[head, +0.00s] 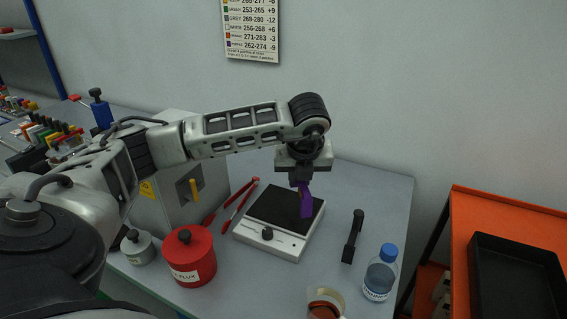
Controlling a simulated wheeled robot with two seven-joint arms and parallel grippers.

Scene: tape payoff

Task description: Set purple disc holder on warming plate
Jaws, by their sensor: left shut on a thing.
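The purple disc holder (306,203) hangs below my left gripper (301,184), which is shut on it. The holder is upright or slightly tilted, over the right part of the warming plate's black top. I cannot tell whether its lower end touches the plate. The warming plate (268,240) is a white box with a black square top and a dark knob on its front. It stands on the grey table. My right gripper is not in view.
A red pot (189,258), a small grey pot (138,247) and red tongs (234,205) lie left of the plate. A black-handled tool (352,237), a blue-capped bottle (380,274) and a beaker (325,304) stand right and front. An orange bench (507,208) holds a black tray.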

